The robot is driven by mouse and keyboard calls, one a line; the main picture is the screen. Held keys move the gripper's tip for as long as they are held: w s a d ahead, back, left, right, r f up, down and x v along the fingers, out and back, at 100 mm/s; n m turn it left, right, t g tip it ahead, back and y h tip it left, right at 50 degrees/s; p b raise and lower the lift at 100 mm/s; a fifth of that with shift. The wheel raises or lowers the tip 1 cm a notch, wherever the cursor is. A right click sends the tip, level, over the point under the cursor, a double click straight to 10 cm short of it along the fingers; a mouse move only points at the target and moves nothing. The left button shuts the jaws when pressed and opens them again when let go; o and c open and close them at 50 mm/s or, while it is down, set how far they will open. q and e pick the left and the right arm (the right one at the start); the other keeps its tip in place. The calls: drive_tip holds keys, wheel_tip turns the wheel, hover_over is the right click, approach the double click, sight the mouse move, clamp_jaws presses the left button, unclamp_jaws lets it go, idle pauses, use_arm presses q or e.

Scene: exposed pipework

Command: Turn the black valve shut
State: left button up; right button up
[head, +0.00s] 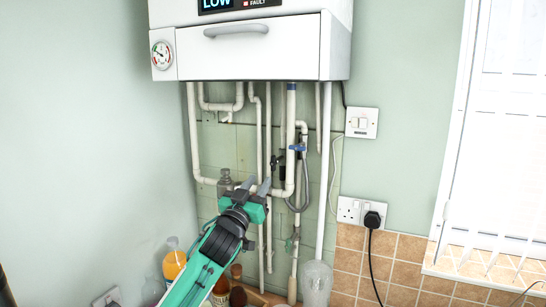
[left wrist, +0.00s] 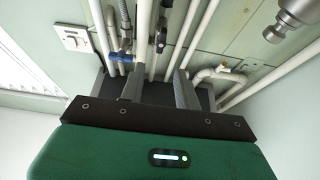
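A small black valve (head: 277,160) sits among the white pipes under the boiler, just above and right of my left gripper's tips in the head view. In the left wrist view, a black fitting that looks like this valve (left wrist: 161,40) is beyond the fingers, between their lines. My left gripper (head: 257,186) has a green body and grey fingers. Its fingers are apart with nothing seen between them, and they show in the left wrist view (left wrist: 159,88). Contact with the valve cannot be made out. My right gripper is not in view.
The white boiler (head: 260,50) hangs above the pipes. A blue-banded pipe (head: 290,120) and a grey hose (head: 303,185) run close by the valve. A silver fitting (head: 225,182) is left of the gripper. Bottles (head: 174,258) and a glass (head: 316,283) stand below.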

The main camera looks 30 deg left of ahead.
sight(272, 161)
use_arm(q)
drive_tip(key=p+x, duration=0.4)
drive_tip(key=x, duration=0.5)
drive_tip(key=shift+w+r+p, duration=0.15)
drive_tip(key=shift+w+p, duration=0.1)
drive_tip(key=shift+p, duration=0.1)
drive_tip(key=shift+x, duration=0.75)
drive_tip(key=shift+w+f, duration=0.1)
drive_tip(key=shift+f, duration=0.1)
drive_tip(key=c, duration=0.6)
clamp_jaws()
